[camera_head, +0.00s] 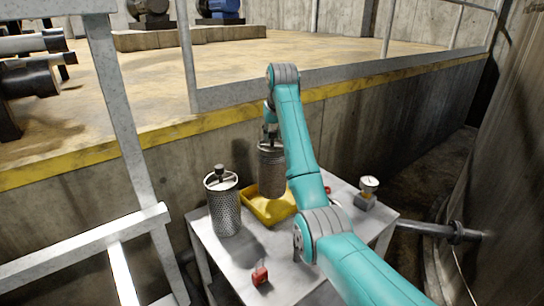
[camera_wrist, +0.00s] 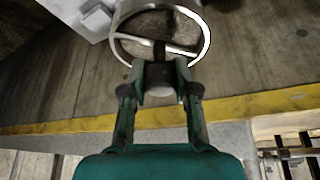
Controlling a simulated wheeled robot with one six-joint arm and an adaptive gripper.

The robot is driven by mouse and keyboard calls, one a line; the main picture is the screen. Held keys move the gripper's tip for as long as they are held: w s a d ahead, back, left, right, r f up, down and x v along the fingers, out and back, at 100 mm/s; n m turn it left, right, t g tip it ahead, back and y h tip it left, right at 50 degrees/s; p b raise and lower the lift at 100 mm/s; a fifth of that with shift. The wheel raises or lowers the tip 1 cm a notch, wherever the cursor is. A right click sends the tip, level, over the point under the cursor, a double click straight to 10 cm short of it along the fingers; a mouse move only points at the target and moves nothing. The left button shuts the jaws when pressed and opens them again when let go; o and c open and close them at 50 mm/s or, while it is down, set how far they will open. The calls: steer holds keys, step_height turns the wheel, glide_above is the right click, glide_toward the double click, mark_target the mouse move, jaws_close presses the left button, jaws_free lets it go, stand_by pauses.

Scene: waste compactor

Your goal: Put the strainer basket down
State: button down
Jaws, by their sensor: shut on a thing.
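My gripper (camera_head: 270,137) is shut on the top handle of a dark grey cylindrical strainer basket (camera_head: 271,172). The basket hangs upright, its lower end in front of or over a yellow tray (camera_head: 262,216) on the grey table (camera_head: 213,249). I cannot tell whether it touches the tray. In the wrist view my gripper (camera_wrist: 160,88) holds the handle knob, and the basket's bright round rim (camera_wrist: 205,38) shows beyond the fingers. A second, perforated metal basket (camera_head: 225,208) with a dark knob stands upright on the table, left of the tray.
A small red object (camera_head: 260,275) lies near the table's front edge. A gauge (camera_head: 368,188) on a small block stands at the right. Metal railing (camera_head: 125,120) rises at the left, and a yellow-edged concrete ledge (camera_head: 130,148) runs behind. Bare table lies between basket and red object.

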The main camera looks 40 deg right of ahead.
mark_target(273, 144)
steer(key=shift+f, duration=2.45)
steer(key=c, duration=0.9)
jaws_free()
steer(key=shift+f, duration=0.15)
